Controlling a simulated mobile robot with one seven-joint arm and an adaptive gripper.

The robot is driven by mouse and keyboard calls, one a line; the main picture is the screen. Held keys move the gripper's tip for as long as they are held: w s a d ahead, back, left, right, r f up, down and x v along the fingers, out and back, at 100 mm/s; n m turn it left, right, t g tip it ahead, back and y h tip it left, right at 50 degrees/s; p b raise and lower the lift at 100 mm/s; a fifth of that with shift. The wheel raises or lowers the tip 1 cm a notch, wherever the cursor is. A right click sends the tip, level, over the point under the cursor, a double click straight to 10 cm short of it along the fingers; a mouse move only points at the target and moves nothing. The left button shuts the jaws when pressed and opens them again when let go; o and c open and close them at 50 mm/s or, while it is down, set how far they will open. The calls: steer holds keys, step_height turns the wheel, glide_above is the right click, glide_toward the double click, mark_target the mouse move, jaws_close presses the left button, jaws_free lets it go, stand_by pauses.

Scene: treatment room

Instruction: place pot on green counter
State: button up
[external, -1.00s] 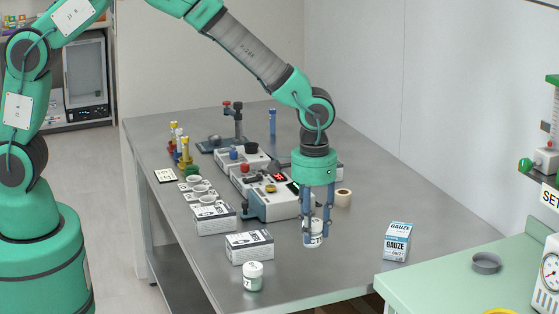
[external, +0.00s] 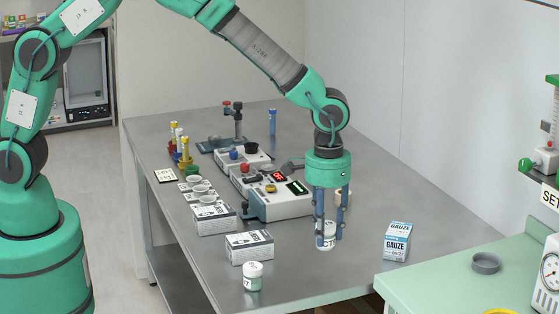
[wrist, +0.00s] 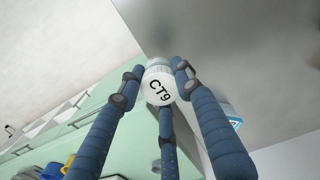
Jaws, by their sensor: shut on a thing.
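A small white pot (external: 325,241) is between the fingers of my gripper (external: 329,226), near the front right part of the grey metal table. In the wrist view its round white top (wrist: 160,86) reads "CT9", and the fingers are closed around it. The pot looks upright; I cannot tell for certain how far its base is above the table. The green counter (external: 425,287) is at the lower right of the external view, right of and nearer than the gripper. It also shows in the wrist view (wrist: 72,122).
A gauze box (external: 397,242) stands between my gripper and the counter. Another white pot (external: 253,277) and a white box (external: 249,247) stand to the left. A grey round dish (external: 486,263) and a dial scale (external: 550,270) are on the counter, whose left part is clear.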

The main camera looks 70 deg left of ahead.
steer(key=w+d+m+p, duration=0.1)
steer(key=w+d+p, duration=0.1)
steer(key=d, duration=0.7)
steer(key=shift+w+d+r, duration=0.3)
steer(key=shift+w+d, duration=0.1)
steer(key=shift+w, duration=0.4)
steer(key=w+d, duration=0.2)
steer(key=w, duration=0.2)
steer(key=w+d+f, duration=0.1)
steer(key=w+d, duration=0.1)
steer(key=w, duration=0.3)
steer(key=w+d+b, duration=0.1)
steer(key=w+d, duration=0.2)
steer(key=w, duration=0.2)
steer(key=shift+w+f, duration=0.25)
steer(key=shift+f+b, duration=0.3)
steer(key=shift+f, duration=1.45)
steer(key=o, duration=1.2)
steer(key=shift+f, duration=0.15)
steer(key=shift+c, duration=0.2)
